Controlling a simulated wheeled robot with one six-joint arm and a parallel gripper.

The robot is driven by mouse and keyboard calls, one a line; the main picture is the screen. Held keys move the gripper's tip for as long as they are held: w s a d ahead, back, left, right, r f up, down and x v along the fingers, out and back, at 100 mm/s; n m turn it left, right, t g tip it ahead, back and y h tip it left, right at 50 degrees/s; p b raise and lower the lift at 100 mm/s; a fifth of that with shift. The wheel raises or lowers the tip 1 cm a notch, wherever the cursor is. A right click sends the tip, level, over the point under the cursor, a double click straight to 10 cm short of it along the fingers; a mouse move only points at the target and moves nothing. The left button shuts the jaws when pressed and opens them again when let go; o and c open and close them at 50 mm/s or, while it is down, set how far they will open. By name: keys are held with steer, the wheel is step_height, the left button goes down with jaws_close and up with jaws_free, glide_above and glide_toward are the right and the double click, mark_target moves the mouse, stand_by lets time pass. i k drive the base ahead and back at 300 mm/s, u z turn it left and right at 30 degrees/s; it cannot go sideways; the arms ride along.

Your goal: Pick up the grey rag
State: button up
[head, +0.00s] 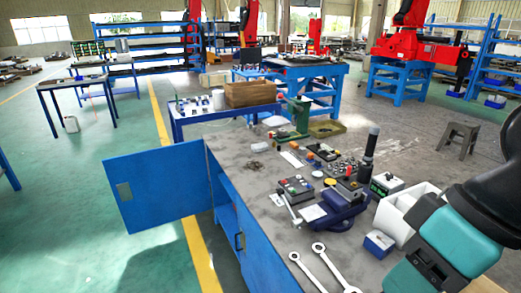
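I cannot make out a grey rag for certain. A small dark brownish-grey patch (255,166) lies on the grey workbench top (232,150); it is too small to tell what it is. My arm, black and teal, comes in at the lower right over the bench's near right corner. Its fingertips do not show in the head view.
Two wrenches (325,268), a blue vise (340,212), a white bin (400,208) and small boxes crowd the bench's right side. The bench's left strip is mostly clear. An open blue cabinet door (158,187) juts out left. A wooden crate (250,93) stands on the table behind.

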mark_target(257, 148)
steer(key=k, duration=0.55)
steer(key=u, duration=0.65)
steer(key=i, duration=0.85)
steer(key=u, duration=1.05)
steer(key=i, duration=1.9)
steer(key=z, duration=0.5)
steer(key=i, duration=1.35)
steer(key=z, duration=1.25)
steer(key=i, duration=0.45)
steer(key=z, duration=0.3)
